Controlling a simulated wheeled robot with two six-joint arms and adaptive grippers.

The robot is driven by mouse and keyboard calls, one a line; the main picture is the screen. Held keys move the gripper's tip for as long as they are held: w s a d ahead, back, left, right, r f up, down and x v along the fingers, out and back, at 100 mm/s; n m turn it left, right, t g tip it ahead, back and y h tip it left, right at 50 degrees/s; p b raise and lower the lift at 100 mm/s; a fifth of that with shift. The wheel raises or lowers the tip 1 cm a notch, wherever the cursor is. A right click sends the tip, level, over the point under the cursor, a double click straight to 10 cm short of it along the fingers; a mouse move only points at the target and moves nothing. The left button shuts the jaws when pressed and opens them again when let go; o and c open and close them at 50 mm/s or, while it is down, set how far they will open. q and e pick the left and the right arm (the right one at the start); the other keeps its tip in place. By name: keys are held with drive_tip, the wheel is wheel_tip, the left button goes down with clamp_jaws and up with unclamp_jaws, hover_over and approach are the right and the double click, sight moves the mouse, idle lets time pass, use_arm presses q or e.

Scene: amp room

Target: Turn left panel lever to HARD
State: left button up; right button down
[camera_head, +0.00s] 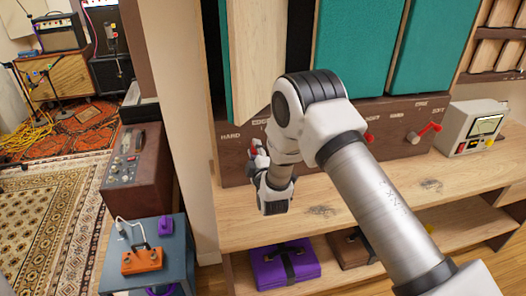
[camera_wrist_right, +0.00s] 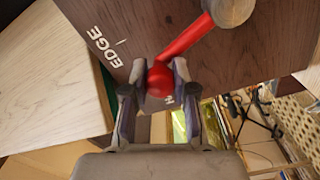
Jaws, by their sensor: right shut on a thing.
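The left panel lever (camera_wrist_right: 187,42) is red with a ball knob and a grey pivot in the right wrist view. My right gripper (camera_wrist_right: 158,78) is shut on the knob, one finger on each side. The label EDGE (camera_wrist_right: 106,46) is clear; another label beside the knob is mostly hidden by the fingers. In the head view my right gripper (camera_head: 258,152) is at the left end of the brown panel (camera_head: 234,168), just right of and below the label HARD (camera_head: 230,136). My arm hides the lever's pivot there. My left gripper is not in view.
Two more red levers, a middle one (camera_head: 369,138) and a right one (camera_head: 430,128), sit on the same panel. A grey device (camera_head: 472,127) stands at the shelf's right. A purple case (camera_head: 286,264) lies on the lower shelf. Teal boards (camera_head: 358,45) stand above the panel.

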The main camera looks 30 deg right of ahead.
drive_tip(key=shift+w+a+f+n+b, duration=0.2)
drive_tip(key=shift+a+n+b, duration=0.15)
drive_tip(key=shift+n, duration=0.4)
drive_tip(key=shift+w+a+f+n+b, duration=0.1)
drive_tip(key=shift+a+f+n+b, duration=0.2)
drive_tip(key=shift+a+n, duration=0.3)
drive_tip(key=shift+w+a+f+n+b, duration=0.15)
drive_tip(key=shift+a+n+b, duration=0.15)
drive_tip(key=shift+n, duration=0.55)
drive_tip(key=c, duration=0.9)
unclamp_jaws()
drive_tip(key=shift+w+f, duration=0.15)
drive_tip(key=shift+f, duration=0.2)
drive_tip(key=v, duration=1.2)
